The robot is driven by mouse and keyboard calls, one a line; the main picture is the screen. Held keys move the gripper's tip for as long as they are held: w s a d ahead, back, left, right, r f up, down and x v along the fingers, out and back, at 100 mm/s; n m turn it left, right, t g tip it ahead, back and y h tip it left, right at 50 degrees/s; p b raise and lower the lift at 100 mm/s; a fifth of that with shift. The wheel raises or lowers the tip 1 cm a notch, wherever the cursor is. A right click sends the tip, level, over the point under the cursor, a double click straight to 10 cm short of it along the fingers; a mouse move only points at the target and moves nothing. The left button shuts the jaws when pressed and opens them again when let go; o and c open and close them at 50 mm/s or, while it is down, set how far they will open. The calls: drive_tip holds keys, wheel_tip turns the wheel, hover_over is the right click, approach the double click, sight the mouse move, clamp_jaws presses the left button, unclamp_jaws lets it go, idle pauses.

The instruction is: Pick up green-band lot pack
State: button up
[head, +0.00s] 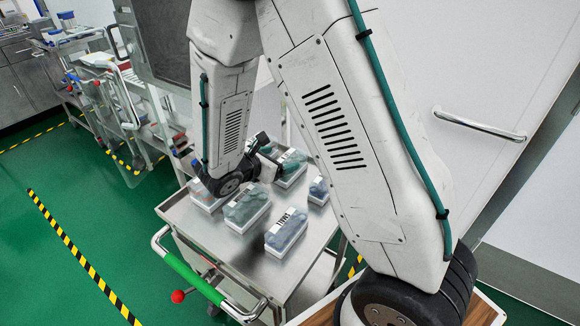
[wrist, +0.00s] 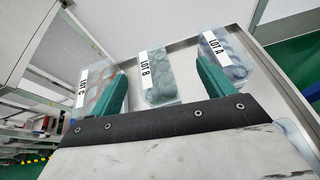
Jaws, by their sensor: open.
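My gripper (head: 274,160) is low over the steel cart, its teal fingers apart and empty; it also shows in the wrist view (wrist: 161,70). In the wrist view a clear pack labelled LOT B (wrist: 157,62), with greenish contents, lies ahead between the fingers. A pack labelled LOT C (wrist: 90,84) is at the left, partly behind the left finger. A pack labelled LOT A (wrist: 222,52), with blue-grey contents, is beyond the right finger. No green band can be made out on any pack. In the head view a pack (head: 293,181) lies beside my gripper, partly hidden by it.
The cart (head: 210,230) carries several more packs: one at the left (head: 207,199), one in the middle (head: 247,209), one in front (head: 286,233), one at the right (head: 319,191). Its green handle (head: 194,278) faces the front. A white door with a handle (head: 480,125) is at right.

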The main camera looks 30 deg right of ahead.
sight(288, 160)
drive_tip(key=shift+n+t, duration=0.3)
drive_tip(key=shift+n, duration=0.4)
drive_tip(key=w+d+f, duration=0.1)
drive_tip(key=d+f, duration=0.1)
drive_tip(key=w+d+f, duration=0.3)
drive_tip(key=shift+d+f, duration=0.3)
drive_tip(key=shift+f, duration=0.05)
drive_tip(key=c, duration=1.2)
